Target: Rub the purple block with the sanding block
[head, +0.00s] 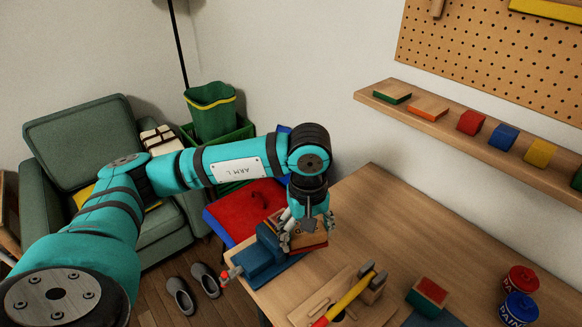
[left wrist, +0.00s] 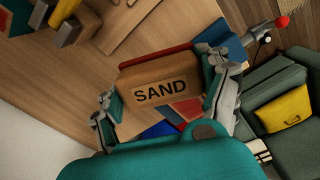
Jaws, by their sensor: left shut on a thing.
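My left gripper (head: 305,232) is shut on the sanding block (left wrist: 160,92), a tan block marked SAND with a red layer along its far edge. In the left wrist view, the fingers grip its two ends. In the head view, the gripper holds it beside and partly over the blue vise (head: 262,258) at the table's left edge. The vise also shows at the upper right of the left wrist view (left wrist: 226,40). I cannot make out a purple block in either view; the gripper and sanding block hide part of the vise area. My right gripper is not in view.
A wooden tray with a yellow-handled hammer (head: 350,298), a red-and-green block (head: 428,293) and paint cans (head: 519,308) stand on the table (head: 400,220). Several coloured blocks line the wall shelf (head: 455,127). The table's back middle is clear. A green armchair (head: 80,130) stands left.

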